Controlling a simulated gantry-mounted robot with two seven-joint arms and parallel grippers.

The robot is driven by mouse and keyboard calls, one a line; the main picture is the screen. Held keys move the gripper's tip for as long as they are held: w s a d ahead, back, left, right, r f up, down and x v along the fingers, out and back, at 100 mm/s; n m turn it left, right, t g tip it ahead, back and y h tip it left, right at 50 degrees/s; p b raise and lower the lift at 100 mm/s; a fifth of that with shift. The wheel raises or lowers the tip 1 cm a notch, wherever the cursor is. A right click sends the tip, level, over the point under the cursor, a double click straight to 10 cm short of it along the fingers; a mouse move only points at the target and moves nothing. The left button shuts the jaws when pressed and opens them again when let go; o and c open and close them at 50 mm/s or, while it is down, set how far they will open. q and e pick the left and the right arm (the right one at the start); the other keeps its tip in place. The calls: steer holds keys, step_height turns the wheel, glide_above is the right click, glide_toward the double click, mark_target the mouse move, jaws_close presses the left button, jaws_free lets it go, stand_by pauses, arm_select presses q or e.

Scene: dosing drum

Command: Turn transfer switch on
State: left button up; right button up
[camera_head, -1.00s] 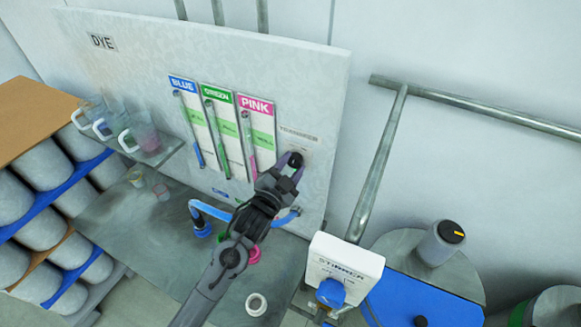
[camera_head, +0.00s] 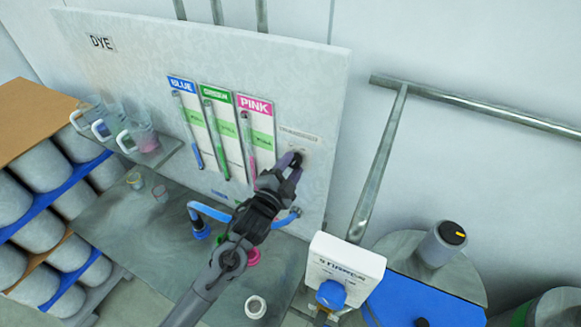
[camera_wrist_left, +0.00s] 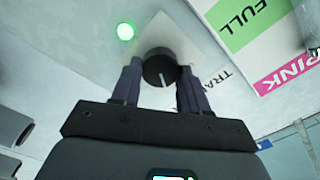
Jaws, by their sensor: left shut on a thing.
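The transfer switch is a round black knob (camera_wrist_left: 160,68) with a light pointer line, set in a pale plate on the dye board. In the wrist view, my left gripper (camera_wrist_left: 160,80) has one finger on each side of the knob and is shut on it. A green lamp (camera_wrist_left: 125,31) beside the knob is lit. In the head view, my left gripper (camera_head: 289,164) reaches the board just below the transfer label (camera_head: 299,135), and its fingers mostly hide the knob. My right gripper is not in view.
Blue, green and pink gauge tubes (camera_head: 241,140) stand left of the switch. Blue pipework (camera_head: 208,211) lies below. Measuring jugs (camera_head: 139,137) sit on a left shelf.

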arm_select(q)
steer(key=o, duration=1.1)
steer(key=shift+c, duration=0.2)
steer(key=b+v, duration=0.2)
steer(key=v, duration=0.9)
steer(key=shift+b, duration=0.3)
steer(key=shift+w, duration=0.1)
